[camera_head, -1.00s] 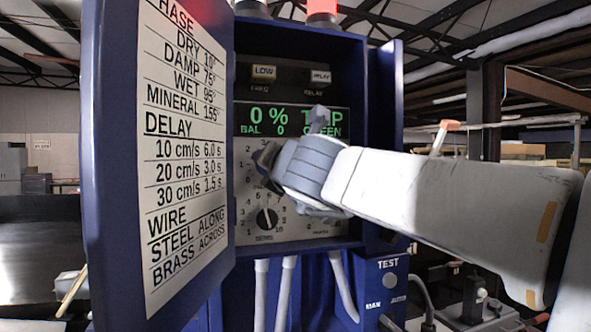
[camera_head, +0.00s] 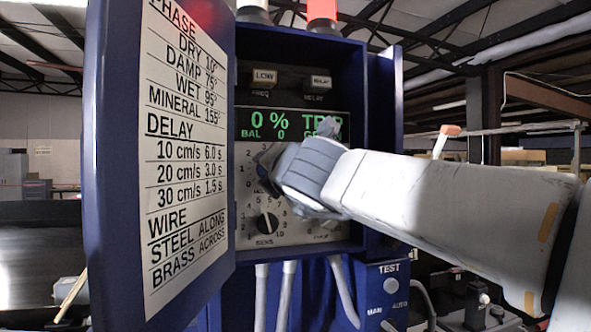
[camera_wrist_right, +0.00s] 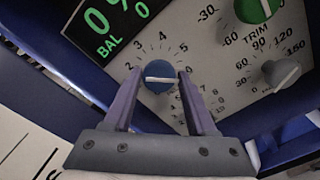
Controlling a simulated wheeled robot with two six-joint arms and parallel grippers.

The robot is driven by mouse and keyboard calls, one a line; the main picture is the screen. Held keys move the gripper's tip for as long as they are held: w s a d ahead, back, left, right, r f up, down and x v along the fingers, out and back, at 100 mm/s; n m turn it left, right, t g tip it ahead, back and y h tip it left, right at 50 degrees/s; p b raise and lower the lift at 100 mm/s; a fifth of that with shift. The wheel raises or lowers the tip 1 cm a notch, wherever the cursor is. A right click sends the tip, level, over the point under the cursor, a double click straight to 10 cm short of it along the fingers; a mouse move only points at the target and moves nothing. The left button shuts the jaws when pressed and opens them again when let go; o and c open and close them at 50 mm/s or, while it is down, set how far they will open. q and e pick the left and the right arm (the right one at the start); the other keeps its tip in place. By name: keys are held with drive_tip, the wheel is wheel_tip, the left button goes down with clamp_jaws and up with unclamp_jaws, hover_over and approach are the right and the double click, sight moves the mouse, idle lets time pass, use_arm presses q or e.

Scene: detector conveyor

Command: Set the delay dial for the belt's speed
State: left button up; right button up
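In the head view my right gripper (camera_head: 268,168) reaches in front of the panel and hides the dial. The door chart (camera_head: 185,155) lists DELAY as 10 cm/s 6.0 s, 20 cm/s 3.0 s, 30 cm/s 1.5 s. My left gripper is out of view.
A black SENS dial (camera_head: 266,222) sits below my gripper. A green knob (camera_wrist_right: 256,8) and a grey knob (camera_wrist_right: 281,73) lie beside the blue dial. The screen (camera_head: 285,122) reads 0 % and BAL 0. The open cabinet door (camera_head: 118,250) stands at the left.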

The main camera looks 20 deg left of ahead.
drive_tip(key=shift+o, duration=1.1)
drive_tip(key=shift+f, duration=0.1)
drive_tip(key=b+v, duration=0.3)
drive_tip(key=v, duration=0.7)
drive_tip(key=shift+s+d, duration=0.2)
drive_tip(key=shift+s, duration=0.05)
